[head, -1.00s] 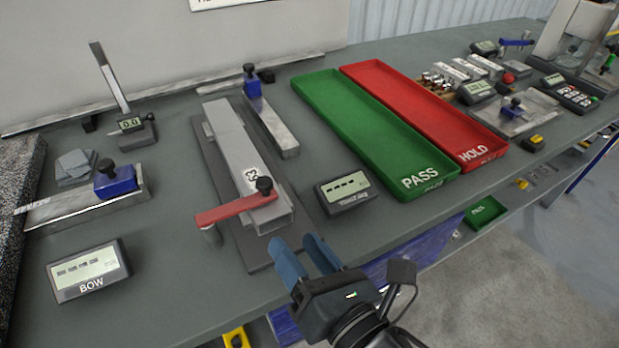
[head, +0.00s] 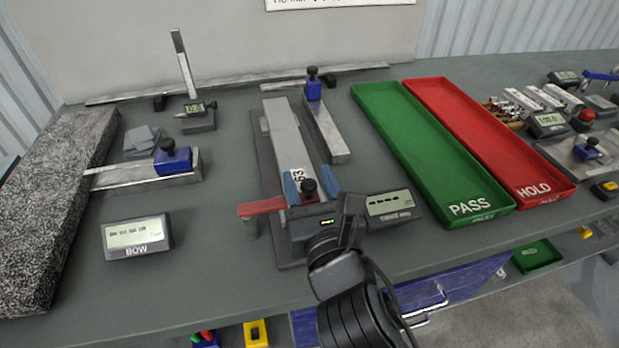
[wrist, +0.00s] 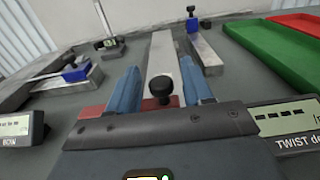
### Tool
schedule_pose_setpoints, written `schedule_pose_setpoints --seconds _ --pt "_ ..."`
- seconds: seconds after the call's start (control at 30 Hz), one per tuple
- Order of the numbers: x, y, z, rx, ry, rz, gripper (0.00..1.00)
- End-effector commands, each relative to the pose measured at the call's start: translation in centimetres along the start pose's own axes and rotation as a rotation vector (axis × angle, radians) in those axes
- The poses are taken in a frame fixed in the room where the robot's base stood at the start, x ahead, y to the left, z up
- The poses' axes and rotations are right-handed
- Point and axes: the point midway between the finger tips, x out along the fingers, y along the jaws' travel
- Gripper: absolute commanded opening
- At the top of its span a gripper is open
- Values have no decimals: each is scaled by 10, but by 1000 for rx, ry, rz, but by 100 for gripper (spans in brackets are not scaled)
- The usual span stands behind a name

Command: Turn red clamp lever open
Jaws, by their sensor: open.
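A black knob (head: 309,187) stands at the lever's right end. My gripper (head: 311,180) is open, with its blue fingers on either side of the knob in the picture; contact cannot be told. In the wrist view the knob (wrist: 161,88) shows between the fingers, and part of the red lever (wrist: 92,111) shows left of the left finger. My gripper body hides the near end of the bar and part of the lever.
A BOW display (head: 137,237) stands to the left and a TWIST display (head: 390,206) close right of my gripper. Green PASS (head: 440,165) and red HOLD (head: 500,150) trays lie further right. A granite block (head: 55,190) is far left. Bare table lies between the BOW display and the lever.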

Motion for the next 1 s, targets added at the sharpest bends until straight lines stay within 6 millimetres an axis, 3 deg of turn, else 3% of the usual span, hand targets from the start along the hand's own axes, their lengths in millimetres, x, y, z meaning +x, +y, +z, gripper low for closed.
schedule_pose_setpoints --seconds 0.33,0.83,1.0 --pt "4 0 0 0 -1 0 49" --pt "4 0 0 0 0 0 1" --pt "4 0 0 1 0 0 0"
